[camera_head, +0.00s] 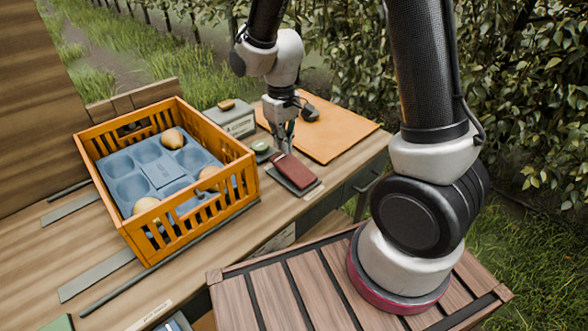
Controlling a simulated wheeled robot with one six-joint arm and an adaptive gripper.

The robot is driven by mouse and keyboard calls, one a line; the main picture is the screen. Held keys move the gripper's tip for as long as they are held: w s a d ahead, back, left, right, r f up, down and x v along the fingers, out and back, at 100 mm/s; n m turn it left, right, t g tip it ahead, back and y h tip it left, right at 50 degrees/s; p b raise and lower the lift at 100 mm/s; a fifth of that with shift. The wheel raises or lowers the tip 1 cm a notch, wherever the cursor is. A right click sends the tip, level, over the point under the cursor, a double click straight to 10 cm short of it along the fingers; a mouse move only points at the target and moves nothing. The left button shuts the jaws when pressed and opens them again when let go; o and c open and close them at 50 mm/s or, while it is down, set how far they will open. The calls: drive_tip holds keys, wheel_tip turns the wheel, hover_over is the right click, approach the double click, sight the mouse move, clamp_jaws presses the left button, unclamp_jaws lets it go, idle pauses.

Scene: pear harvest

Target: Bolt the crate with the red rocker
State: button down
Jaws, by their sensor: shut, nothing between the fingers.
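The orange slatted crate (190,226) stands on the wooden table at the left. The red rocker (297,168) is a dark red pad on a dark plate, right of the crate and apart from it. My gripper (286,149) points down just behind the rocker's far left end. It is shut and empty. I cannot tell whether its fingertips touch the rocker. No bolt is clearly visible on the crate.
A blue moulded tray (159,174) with 3 visible pears fills the crate. A green round button (261,147) sits left of my gripper. An orange board (335,128) lies right. Metal strips (97,274) lie near the crate.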

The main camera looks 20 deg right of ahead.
sight(283, 157)
drive_tip(key=shift+f, duration=1.85)
idle(1.1)
drive_tip(key=shift+r, duration=3.55)
drive_tip(key=shift+s+d, duration=0.15)
drive_tip(key=shift+s, duration=0.2)
drive_tip(key=shift+s+d+f+g, duration=0.1)
drive_tip(key=shift+s+d+g, duration=0.15)
drive_tip(key=shift+s, duration=0.3)
drive_tip(key=shift+s+d+f+g, duration=0.15)
drive_tip(key=shift+s+g, duration=0.2)
drive_tip(key=shift+s, duration=0.2)
drive_tip(key=s+d+r+m+t, duration=0.2)
drive_tip(key=s+d+r, duration=0.5)
drive_tip(key=s+r, duration=0.1)
drive_tip(key=s+d+r+m+t, duration=0.2)
drive_tip(key=s+d+r, duration=0.4)
drive_tip(key=r, duration=0.5)
drive_tip(key=shift+s+d+m+t, duration=0.3)
drive_tip(key=shift+s+d+t, duration=0.1)
drive_tip(key=shift+s+t, duration=0.55)
